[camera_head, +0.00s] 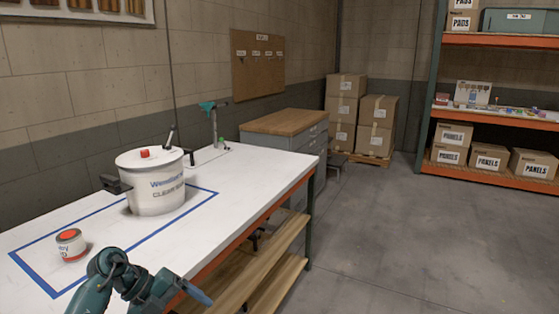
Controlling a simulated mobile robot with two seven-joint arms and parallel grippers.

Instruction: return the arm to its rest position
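One of my teal arms (118,278) shows at the bottom left, in front of the near edge of the white bench. It comes in from the lower left, bends, and reaches to the right. Its outer end (198,292) is by the bench's front edge and is partly cut off by the frame. I cannot make out two fingertips there, so I cannot tell whether it is open or shut. I see nothing held by it. My other arm and its gripper are not in view.
On the bench (245,172) a white bucket (155,198) and a small red-topped can (71,245) stand within a blue tape outline. A teal-topped post (212,120) is at the far end. A cabinet (285,122), boxes (375,125) and shelves (490,170) lie beyond. Right-hand floor is clear.

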